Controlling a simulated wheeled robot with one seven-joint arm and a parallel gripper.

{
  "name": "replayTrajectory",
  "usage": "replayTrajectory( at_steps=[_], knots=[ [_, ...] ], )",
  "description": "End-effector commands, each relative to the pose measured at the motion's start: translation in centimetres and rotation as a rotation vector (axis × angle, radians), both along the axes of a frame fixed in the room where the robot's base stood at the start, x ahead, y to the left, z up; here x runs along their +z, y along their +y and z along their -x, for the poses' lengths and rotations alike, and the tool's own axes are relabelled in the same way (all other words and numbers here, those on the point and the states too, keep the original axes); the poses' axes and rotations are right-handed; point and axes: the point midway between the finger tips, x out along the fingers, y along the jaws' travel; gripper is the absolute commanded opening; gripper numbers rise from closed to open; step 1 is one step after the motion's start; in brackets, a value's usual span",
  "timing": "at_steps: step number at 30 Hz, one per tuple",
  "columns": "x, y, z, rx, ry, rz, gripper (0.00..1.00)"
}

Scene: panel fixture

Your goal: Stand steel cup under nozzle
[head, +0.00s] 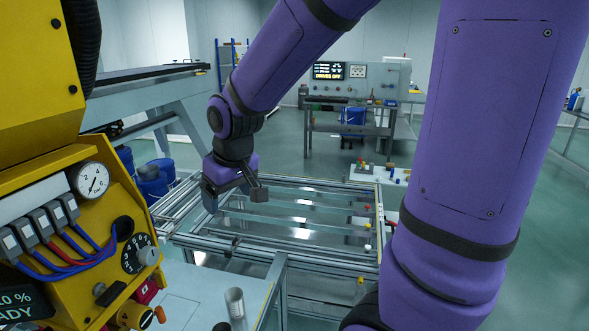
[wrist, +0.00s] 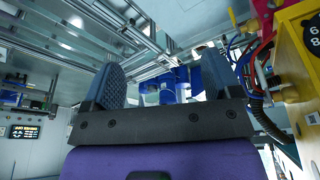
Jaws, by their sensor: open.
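The steel cup (head: 235,303) stands upright on a pale grey surface (head: 203,283) at the bottom of the head view, right of the yellow machine (head: 105,205). I cannot make out the nozzle for certain; an orange-yellow fitting (head: 133,316) sticks out at the machine's lower edge. My gripper (head: 232,194) is open and empty above the metal frame, well beyond and above the cup. The wrist view shows its two blue-padded fingers (wrist: 160,82) spread apart with nothing between them. The cup is not visible in the wrist view.
A metal rail frame (head: 310,225) spreads beyond the cup. The machine has a gauge (head: 90,179), a numbered dial (head: 137,254) and looping hoses (head: 75,255). Blue bins (head: 152,182) stand behind it. A workbench (head: 350,115) is at the back. My arm covers much of the right.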

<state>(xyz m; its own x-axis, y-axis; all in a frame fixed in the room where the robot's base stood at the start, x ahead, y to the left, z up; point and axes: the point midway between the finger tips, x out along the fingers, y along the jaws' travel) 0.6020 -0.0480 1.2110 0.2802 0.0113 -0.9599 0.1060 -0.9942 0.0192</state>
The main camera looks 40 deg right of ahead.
Motion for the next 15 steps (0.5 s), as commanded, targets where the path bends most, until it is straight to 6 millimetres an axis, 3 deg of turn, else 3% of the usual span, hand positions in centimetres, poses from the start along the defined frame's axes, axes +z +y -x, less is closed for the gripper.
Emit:
replayTrajectory(
  at_steps=[6,15],
  knots=[
    [4.7,-0.8,4.7,-0.033,-0.059,-0.009,0.84],
    [8.9,-1.7,11.8,-0.074,-0.13,-0.022,0.84]
  ],
)
